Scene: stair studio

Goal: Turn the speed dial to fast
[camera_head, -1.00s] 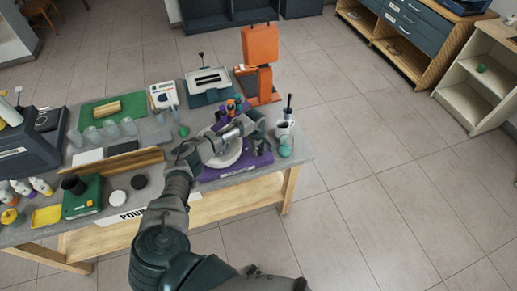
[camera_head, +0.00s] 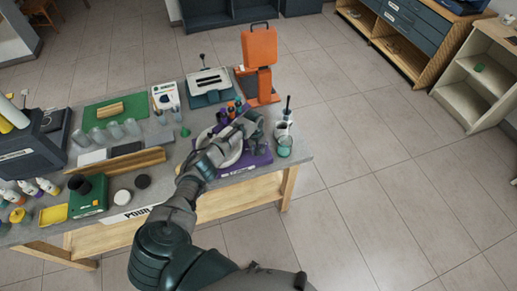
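A purple device (camera_head: 258,158) with a pale round plate (camera_head: 236,156) sits on the right part of the grey table. A label is on its front edge, too small to read. A white box with a coloured face (camera_head: 164,96) stands farther back left.
An orange stand (camera_head: 260,62) and a dark green machine (camera_head: 208,84) stand behind. Cups (camera_head: 284,146) are right of the purple device. Floor right of the table is free.

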